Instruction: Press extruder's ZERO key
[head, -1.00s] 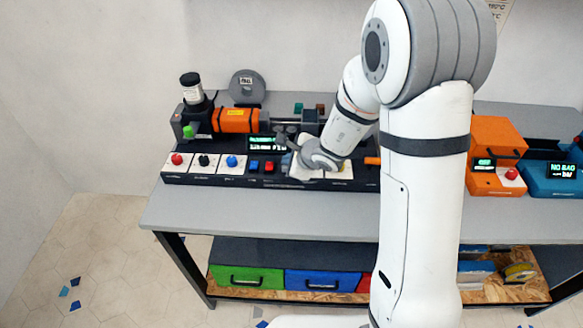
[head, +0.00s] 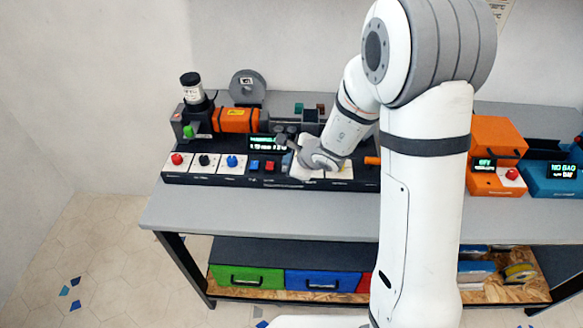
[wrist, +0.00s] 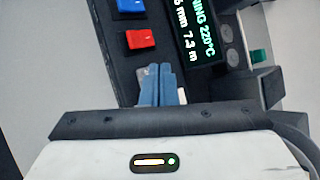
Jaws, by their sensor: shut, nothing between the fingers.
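The extruder (head: 237,120) stands on the bench, with a long dark control panel (head: 215,181) along its front. Its lit display (wrist: 200,33) shows green and white text, including "220°C" and "7.3 m". Beside the display are a blue key (wrist: 130,5) and a red key (wrist: 140,39). A grey piece (wrist: 143,72), perhaps another key, shows in line after the red one, mostly hidden by my fingers. My gripper (wrist: 160,72) is shut, with its blue-grey fingertips over the panel at this piece. I cannot tell whether they touch it. No ZERO label is readable.
Red (head: 177,159), black (head: 204,160) and blue (head: 231,161) knobs sit on white plates at the panel's left. An orange machine (head: 497,140) and a blue machine (head: 548,186) stand at right. The bench front (head: 270,218) is clear.

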